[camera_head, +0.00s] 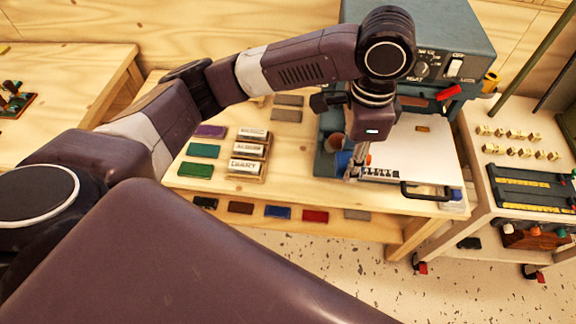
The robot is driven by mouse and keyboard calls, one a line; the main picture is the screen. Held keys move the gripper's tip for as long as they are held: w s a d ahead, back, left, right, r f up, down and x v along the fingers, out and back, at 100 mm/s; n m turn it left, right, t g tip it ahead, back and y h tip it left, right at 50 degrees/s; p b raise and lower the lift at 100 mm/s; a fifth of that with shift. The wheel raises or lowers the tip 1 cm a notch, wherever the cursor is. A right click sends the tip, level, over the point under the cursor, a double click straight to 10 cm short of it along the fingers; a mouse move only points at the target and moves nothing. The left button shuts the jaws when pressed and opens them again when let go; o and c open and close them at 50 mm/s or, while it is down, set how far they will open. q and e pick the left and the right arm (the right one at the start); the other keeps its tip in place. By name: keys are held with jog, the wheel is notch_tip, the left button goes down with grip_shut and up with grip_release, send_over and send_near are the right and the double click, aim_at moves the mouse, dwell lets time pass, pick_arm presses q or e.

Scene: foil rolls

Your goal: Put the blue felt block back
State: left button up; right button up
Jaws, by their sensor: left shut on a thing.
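My left gripper (357,165) reaches down in front of the grey-blue press, over the left side of its white plate (425,150). It is shut on a small blue block (343,160), which shows just left of the fingers and looks like the blue felt block. The fingers hide part of it, and I cannot tell whether it touches the surface below. Another flat blue piece (277,212) lies in the front row of the bench. My right gripper is not in view.
The press (450,50) has a dial and a black handle (425,192) at the front. Left of it are labelled blocks (247,167) and coloured flat pieces (195,170). A brown cylinder (334,142) stands close to the gripper. A cart (490,180) stands at right.

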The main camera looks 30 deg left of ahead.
pick_arm(q)
jog(key=s+a+r+n, duration=0.1)
jog(key=s+a+n, duration=0.5)
jog(key=a+n, duration=0.4)
jog(key=shift+n, duration=0.9)
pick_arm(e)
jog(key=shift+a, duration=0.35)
pick_arm(q)
jog(key=shift+w, duration=0.1)
jog(key=shift+a, duration=0.15)
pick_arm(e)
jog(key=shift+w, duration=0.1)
